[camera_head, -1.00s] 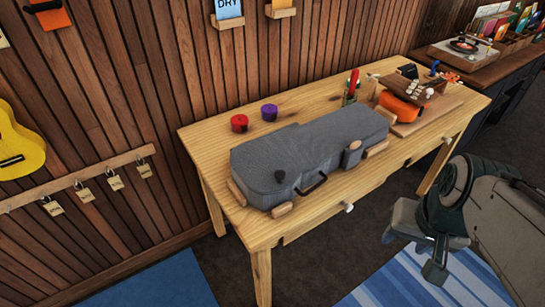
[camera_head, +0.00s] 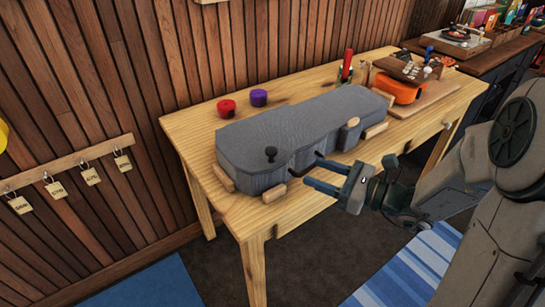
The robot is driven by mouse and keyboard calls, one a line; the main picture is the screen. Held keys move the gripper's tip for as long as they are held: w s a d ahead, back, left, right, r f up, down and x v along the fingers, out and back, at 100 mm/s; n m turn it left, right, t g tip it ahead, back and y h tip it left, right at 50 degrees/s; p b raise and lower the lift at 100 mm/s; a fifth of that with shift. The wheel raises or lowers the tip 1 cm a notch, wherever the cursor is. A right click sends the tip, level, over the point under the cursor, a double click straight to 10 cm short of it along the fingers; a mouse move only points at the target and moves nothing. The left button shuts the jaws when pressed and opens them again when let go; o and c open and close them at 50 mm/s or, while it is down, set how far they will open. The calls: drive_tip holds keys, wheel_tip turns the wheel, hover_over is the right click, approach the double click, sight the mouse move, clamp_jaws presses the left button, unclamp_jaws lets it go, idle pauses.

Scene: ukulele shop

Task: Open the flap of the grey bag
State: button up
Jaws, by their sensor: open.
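The grey bag (camera_head: 295,125), shaped like an instrument case, lies closed on the wooden table. My gripper (camera_head: 314,174) is at the table's front edge, just in front of the bag near the handle. Its two fingers point left and are apart, with nothing seen between them. I cannot tell whether the fingertips touch the bag.
Wooden blocks (camera_head: 273,193) hold the bag's edges. A red roll (camera_head: 226,108) and a purple roll (camera_head: 259,97) stand behind it. An orange object (camera_head: 397,91) lies on a board at the right. The wooden table (camera_head: 190,130) has bare room at its left end.

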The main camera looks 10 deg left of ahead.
sight(271, 149)
drive_tip(key=shift+m+t, duration=0.4)
drive_tip(key=x, duration=1.4)
drive_tip(key=shift+w+d+f, duration=0.1)
drive_tip(key=shift+w+d, duration=0.1)
drive_tip(key=shift+w, duration=0.15)
clamp_jaws()
